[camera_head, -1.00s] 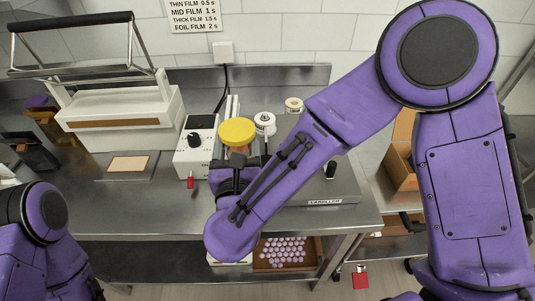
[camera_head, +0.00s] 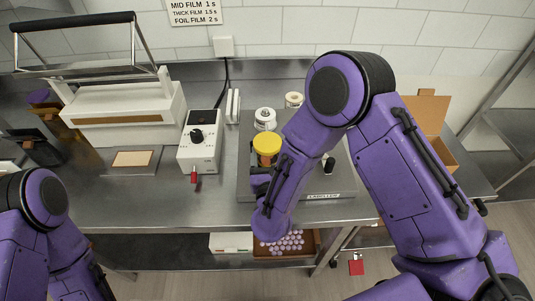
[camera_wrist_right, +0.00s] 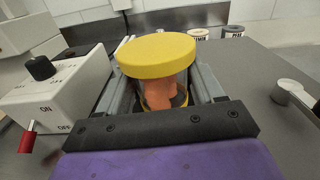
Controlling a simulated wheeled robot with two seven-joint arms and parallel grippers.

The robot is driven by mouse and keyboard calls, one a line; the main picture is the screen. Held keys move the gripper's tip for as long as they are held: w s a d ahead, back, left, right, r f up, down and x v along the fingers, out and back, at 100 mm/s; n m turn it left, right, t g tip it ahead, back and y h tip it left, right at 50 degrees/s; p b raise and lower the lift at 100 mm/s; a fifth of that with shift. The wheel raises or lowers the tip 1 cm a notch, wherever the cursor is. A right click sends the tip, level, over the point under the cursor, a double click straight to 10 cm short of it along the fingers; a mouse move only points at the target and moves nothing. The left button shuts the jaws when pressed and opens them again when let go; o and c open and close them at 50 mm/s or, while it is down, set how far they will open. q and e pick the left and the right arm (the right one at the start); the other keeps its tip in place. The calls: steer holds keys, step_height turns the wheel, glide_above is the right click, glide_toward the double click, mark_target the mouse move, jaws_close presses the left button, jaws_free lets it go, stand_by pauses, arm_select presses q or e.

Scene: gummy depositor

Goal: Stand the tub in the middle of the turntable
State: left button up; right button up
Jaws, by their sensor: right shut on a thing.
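The tub (camera_head: 267,144) is clear, with a yellow lid and orange contents. It also shows in the right wrist view (camera_wrist_right: 160,55), standing about upright. My right gripper (camera_wrist_right: 163,88) is shut on it, one grey finger on each side of its body below the lid. In the head view the tub is over the left part of the grey labeller (camera_head: 340,183). The turntable cannot be made out; the tub, gripper and arm cover that area. Whether the tub's base touches anything is hidden. My left gripper is out of view; only its arm shows at lower left.
A white sealer (camera_head: 125,115) is farther left, and an open cardboard box (camera_head: 428,115) is at right. Bare bench lies in front of the control box.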

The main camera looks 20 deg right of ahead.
mark_target(268, 160)
steer(key=shift+f, duration=0.15)
steer(key=o, duration=1)
steer(key=shift+o, duration=0.2)
steer(key=shift+r, duration=0.4)
steer(key=s, duration=0.1)
steer(key=s+b, duration=0.1)
steer(key=s+a+f+b, duration=0.1)
steer(key=shift+s+f, duration=0.1)
steer(key=shift+s, duration=0.15)
steer(key=b+v, duration=0.1)
steer(key=v, duration=0.1)
steer(key=b+v, duration=0.1)
steer(key=v, duration=0.2)
steer(key=b+v, duration=0.1)
steer(key=v, duration=0.1)
steer(key=shift+s+a+r, duration=0.1)
steer(key=shift+s+r, duration=0.1)
steer(key=shift+r, duration=0.1)
steer(key=shift+s+r, duration=0.1)
steer(key=shift+s, duration=0.35)
